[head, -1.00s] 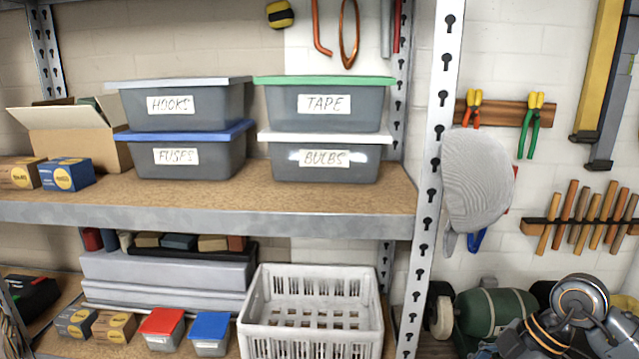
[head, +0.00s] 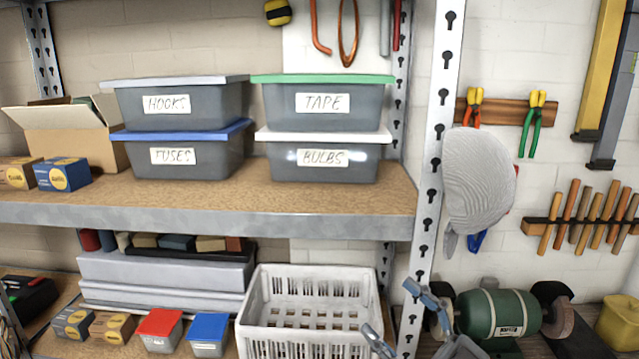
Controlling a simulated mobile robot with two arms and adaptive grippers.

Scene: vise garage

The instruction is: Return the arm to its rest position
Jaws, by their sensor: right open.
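My right gripper (head: 393,317) shows at the bottom edge of the head view, to the right of the white basket. Its two blue-grey fingers are spread apart and nothing is seen between them. It appears in front of the basket's right side and the shelf post; I cannot tell how far from them it is. Most of my right arm is out of the picture. My left gripper is not in view.
A metal shelf (head: 200,215) carries lidded boxes, with the white basket (head: 308,345) on the lower level. An upright post (head: 436,150) stands right of it. A green bench grinder (head: 492,316) sits at the lower right. Pliers and chisels hang on the wall.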

